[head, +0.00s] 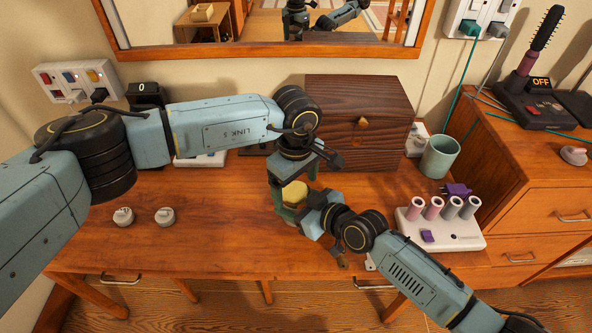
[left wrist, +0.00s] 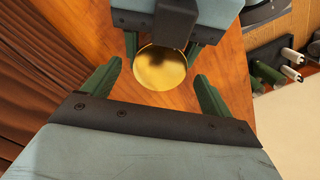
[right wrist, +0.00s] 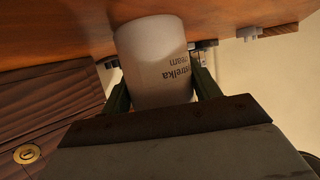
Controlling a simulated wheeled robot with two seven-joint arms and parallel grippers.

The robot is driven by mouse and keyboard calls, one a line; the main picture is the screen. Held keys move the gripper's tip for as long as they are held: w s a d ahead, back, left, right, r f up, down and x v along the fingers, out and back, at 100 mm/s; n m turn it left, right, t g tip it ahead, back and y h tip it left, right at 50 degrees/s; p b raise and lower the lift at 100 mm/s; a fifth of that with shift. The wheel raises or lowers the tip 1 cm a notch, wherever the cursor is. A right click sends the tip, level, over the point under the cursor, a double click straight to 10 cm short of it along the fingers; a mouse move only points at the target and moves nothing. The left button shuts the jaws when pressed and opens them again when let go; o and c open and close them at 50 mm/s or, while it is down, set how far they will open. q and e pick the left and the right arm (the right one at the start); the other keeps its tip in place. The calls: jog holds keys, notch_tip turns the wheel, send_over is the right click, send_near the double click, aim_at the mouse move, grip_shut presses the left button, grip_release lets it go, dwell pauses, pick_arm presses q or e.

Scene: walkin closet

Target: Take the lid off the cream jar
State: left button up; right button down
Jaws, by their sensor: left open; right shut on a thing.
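The cream jar (right wrist: 155,70) is white with dark lettering and shows in the right wrist view between the fingers of my right gripper (right wrist: 163,92), which is shut on its body. Its round gold lid (left wrist: 160,68) sits on top and shows in the left wrist view; it also shows in the head view (head: 294,192). My left gripper (left wrist: 157,72) is open above the lid, with one finger to each side and gaps between fingers and lid. In the head view most of the jar's body is hidden by my grippers.
A dark wooden box (head: 345,100) stands behind my left wrist. A green cup (head: 440,157) and a white roller stand (head: 455,238) are to the right. Two small white objects (head: 123,216) (head: 165,216) lie on the desk (head: 210,250) at left. The front left desktop is mostly clear.

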pick_arm(q)
jog(key=shift+f, duration=0.65)
pick_arm(e)
jog(key=shift+s, duration=0.1)
pick_arm(q)
jog(key=c, duration=1.1)
jog(key=n, duration=0.9)
jog(key=shift+r+n, duration=0.1)
jog(key=shift+n, duration=0.2)
jog(key=shift+r, duration=0.25)
jog(key=shift+r, duration=0.85)
